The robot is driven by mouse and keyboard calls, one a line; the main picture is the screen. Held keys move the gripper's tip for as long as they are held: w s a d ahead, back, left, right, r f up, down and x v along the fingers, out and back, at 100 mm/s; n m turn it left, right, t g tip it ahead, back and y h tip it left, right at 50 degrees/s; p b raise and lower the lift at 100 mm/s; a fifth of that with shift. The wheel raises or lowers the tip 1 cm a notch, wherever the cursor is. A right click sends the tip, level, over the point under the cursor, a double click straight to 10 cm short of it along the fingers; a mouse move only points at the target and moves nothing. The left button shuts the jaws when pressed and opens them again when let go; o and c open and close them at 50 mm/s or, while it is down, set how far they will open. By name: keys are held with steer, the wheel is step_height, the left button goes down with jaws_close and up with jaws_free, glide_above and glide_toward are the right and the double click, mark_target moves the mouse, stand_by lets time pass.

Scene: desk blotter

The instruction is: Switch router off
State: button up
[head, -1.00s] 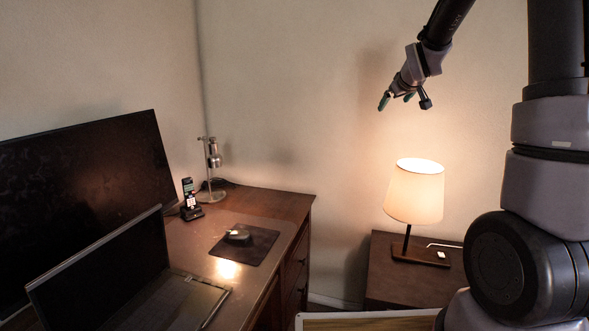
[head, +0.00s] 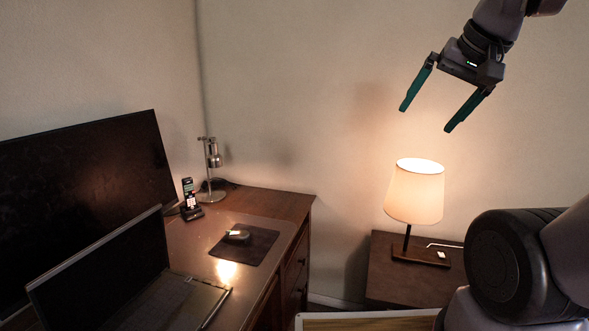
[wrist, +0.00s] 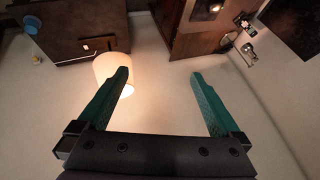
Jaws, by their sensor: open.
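I cannot make out a router in either view. My gripper (head: 426,119) is open and empty, high in front of the wall and above the lit table lamp (head: 414,192). Its two teal fingers point down and left in the head view. In the wrist view my gripper (wrist: 158,78) has its fingers wide apart with nothing between them, and the left fingertip overlaps the lamp shade (wrist: 108,66). The fingers touch nothing that I can see.
The lamp stands on a dark side table (head: 385,287) beside a small white-lit device (head: 441,255). The desk (head: 275,204) at left holds a laptop (head: 105,270), monitor (head: 85,190), cordless phone (head: 189,200), desk lamp (head: 214,160) and mouse (head: 238,235) on a dark mat (head: 262,246).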

steer(key=shift+w, duration=0.1)
jaws_close()
stand_by(1.6)
